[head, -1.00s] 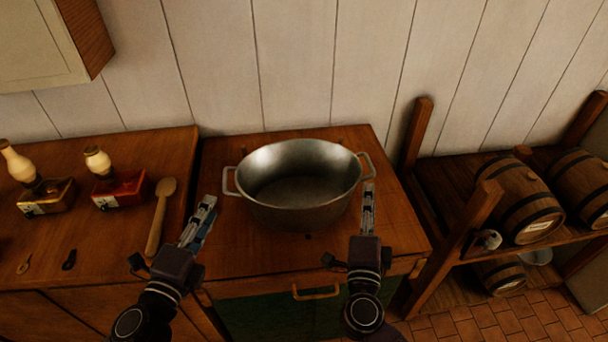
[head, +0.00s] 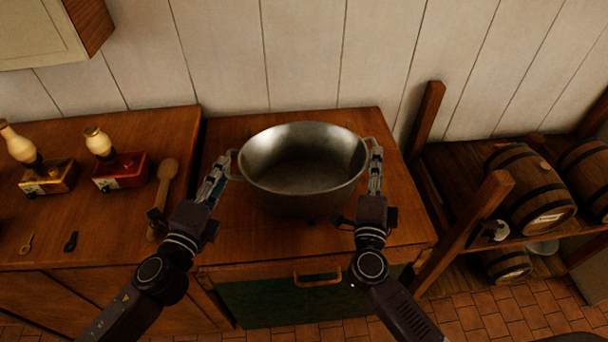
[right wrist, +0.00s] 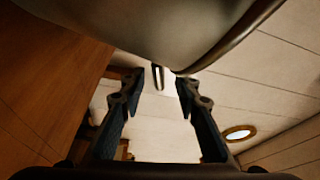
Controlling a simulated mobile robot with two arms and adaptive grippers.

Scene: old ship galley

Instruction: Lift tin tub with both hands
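The tin tub (head: 302,205) is a grey metal oval basin, upright on the wooden counter, with a loop handle at each end. My left gripper (head: 222,172) has its fingertips at the left handle (head: 233,163); whether its fingers are closed is not clear. My right gripper (head: 376,160) is at the right handle. In the right wrist view, the right gripper (right wrist: 158,78) has its fingers apart, with the handle (right wrist: 158,75) showing between the tips and the tub's side (right wrist: 170,30) above. The tub hides part of the counter behind it.
The wooden counter (head: 265,245) has bare surface in front of the tub. To the left are a wooden spoon (head: 162,195), a red box (head: 122,172) and a yellow box (head: 50,178). A rack with barrels (head: 530,190) stands at the right. A wall is behind.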

